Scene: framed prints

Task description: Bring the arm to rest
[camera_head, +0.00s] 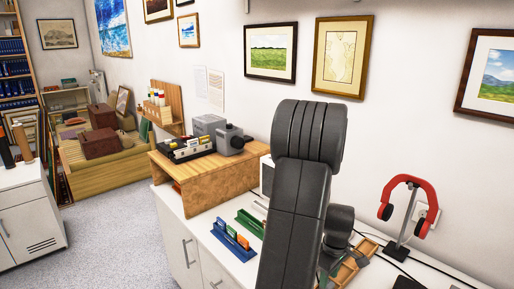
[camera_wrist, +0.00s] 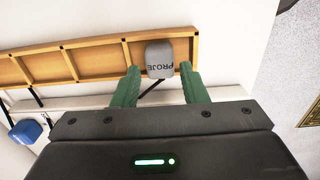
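My gripper (camera_wrist: 158,78) shows in the wrist view with its two green fingers spread apart. A grey piece with the letters "PROJE" (camera_wrist: 159,58) shows between the fingertips, with a gap on either side, so it does not look gripped. It lies at a wooden tray with dividers (camera_wrist: 100,60). In the head view my dark grey arm rises in the middle and bends down toward the counter. It hides most of my gripper there. The wooden tray (camera_head: 352,270) shows partly at the lower right, beside the arm.
A red headphone set (camera_head: 409,184) hangs on a stand at the right. A wooden riser (camera_head: 205,174) carries grey devices. Framed prints hang on the wall. The floor (camera_head: 115,240) at left is clear.

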